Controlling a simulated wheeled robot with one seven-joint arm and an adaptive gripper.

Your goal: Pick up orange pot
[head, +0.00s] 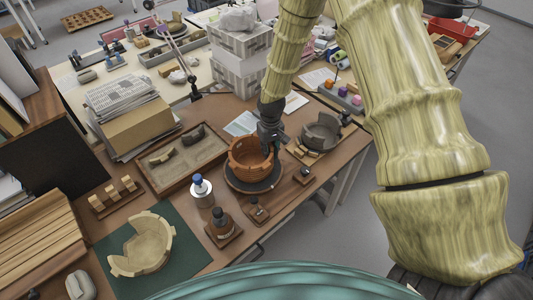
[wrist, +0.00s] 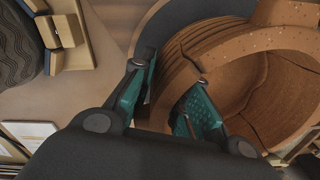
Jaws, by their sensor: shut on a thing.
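The orange pot (head: 250,160) is a ribbed, open-topped vessel with an uneven rim and seams between its pieces. In the head view it is on or just above a dark round turntable (head: 252,184); I cannot tell whether it touches. My gripper (head: 269,140) comes down from above at the pot's back right rim. In the wrist view the pot (wrist: 215,65) fills the right side. My gripper's teal fingers (wrist: 165,100) straddle its wall, one outside and one inside, shut on it. The lower part of the pot's wall is hidden behind the gripper.
A grey pot (head: 323,133) stands to the right of the turntable. A sherd tray (head: 178,168) lies to the left. A blue-capped bottle (head: 202,190) stands in front left. A cream broken bowl (head: 141,244) sits on a green mat (head: 187,262). White crates (head: 238,75) stand behind.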

